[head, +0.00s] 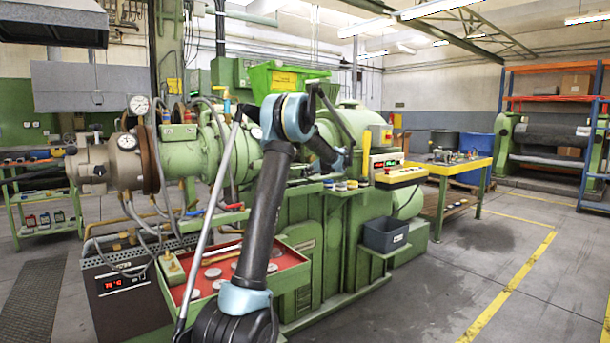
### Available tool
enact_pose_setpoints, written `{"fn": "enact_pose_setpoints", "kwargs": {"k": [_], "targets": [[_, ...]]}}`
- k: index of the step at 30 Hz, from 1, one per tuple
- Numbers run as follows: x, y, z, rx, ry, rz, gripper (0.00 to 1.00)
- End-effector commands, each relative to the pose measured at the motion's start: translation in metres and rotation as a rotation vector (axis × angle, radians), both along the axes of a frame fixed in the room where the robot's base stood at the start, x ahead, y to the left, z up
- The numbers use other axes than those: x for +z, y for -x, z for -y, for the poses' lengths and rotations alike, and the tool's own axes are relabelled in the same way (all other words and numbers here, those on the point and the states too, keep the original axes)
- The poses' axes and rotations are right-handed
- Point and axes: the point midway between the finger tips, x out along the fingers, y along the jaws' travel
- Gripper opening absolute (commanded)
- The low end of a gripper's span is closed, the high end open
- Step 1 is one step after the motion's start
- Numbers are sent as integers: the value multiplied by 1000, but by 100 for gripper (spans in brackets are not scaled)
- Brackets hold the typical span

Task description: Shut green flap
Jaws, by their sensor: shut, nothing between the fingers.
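A bright green hopper (262,79) with a yellow label stands on top of the green extruder (310,225), in the middle of the head view. Its upper part flares out to the right, and I cannot tell clearly which panel is the flap or how far it stands open. My arm rises in front of the machine and bends at a blue-grey elbow. My arm hides part of the machine below.
A red tray (289,262) with several round parts sits low in front of the extruder. A yellow-edged workbench (455,168) stands to the right. The floor at the right is open.

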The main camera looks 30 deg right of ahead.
Motion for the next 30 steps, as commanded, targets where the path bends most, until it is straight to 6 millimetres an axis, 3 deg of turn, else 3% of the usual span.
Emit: {"fn": "enact_pose_setpoints", "kwargs": {"k": [6, 12, 24, 25, 27, 30], "targets": [[-14, -30, 0, -2, 1, 0, 0], [-21, -47, -1, -2, 1, 0, 0], [-23, -52, -2, -3, 1, 0, 0], [-22, -54, -26, 5, 1, 0, 0], [-23, -54, -12, 0, 1, -2, 0], [-21, -54, -8, 2, 2, -11, 0]]}}
